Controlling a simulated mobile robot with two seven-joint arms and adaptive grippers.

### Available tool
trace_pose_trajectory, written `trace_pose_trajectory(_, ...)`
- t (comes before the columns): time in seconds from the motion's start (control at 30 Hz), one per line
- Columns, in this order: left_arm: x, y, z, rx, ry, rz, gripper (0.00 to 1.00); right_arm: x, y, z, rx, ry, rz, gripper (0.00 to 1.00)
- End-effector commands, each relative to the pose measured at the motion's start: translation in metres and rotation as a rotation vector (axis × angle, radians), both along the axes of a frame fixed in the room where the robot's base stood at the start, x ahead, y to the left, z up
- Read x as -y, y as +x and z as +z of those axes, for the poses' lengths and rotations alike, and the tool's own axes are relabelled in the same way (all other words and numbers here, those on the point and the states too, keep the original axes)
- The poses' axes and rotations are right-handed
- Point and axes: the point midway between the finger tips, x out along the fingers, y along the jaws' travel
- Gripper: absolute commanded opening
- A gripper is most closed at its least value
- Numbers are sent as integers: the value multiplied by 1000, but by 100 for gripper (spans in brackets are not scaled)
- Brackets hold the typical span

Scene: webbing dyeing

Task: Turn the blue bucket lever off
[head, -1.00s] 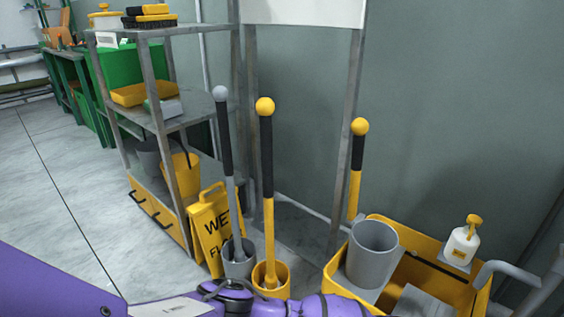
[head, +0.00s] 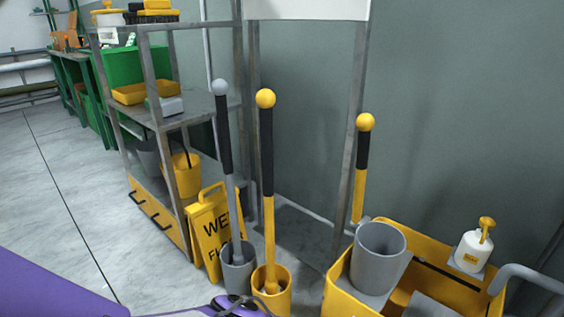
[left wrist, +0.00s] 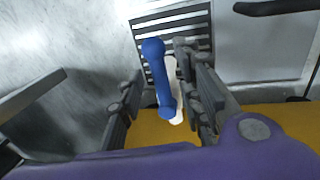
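The blue lever (left wrist: 158,75) shows in the left wrist view, standing roughly upright in the picture with a white part beside it. My left gripper (left wrist: 160,95) is open, with one dark finger on each side of the lever. The lever lies between the fingers; I cannot tell whether the right finger touches it. The blue bucket itself cannot be made out. My right gripper is in no view.
A yellow cart (head: 335,296) with a grey bucket (head: 377,257) and a white pump bottle (head: 474,248) stands at the right. Long-handled tools stand in a grey pot (head: 238,278) and a yellow pot (head: 286,297). A wet-floor sign (head: 210,232) stands beside a metal shelf (head: 190,112). Floor at left is clear.

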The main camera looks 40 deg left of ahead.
Motion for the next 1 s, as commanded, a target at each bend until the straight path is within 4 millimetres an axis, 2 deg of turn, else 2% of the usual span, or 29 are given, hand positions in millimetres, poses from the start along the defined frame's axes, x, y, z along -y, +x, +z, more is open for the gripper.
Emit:
trace_pose_trajectory(0.13,2,3,3,5,-1,-1,33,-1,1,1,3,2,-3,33)
trace_pose_trajectory(0.17,2,3,3,5,-1,-1,30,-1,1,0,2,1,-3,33)
trace_pose_trajectory(0.4,1,3,3,5,-1,-2,0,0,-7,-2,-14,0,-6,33)
trace_pose_trajectory(0.77,2,3,3,4,-1,2,0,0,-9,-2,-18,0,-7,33)
trace_pose_trajectory(1.0,6,1,5,2,-3,64,0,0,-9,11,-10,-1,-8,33)
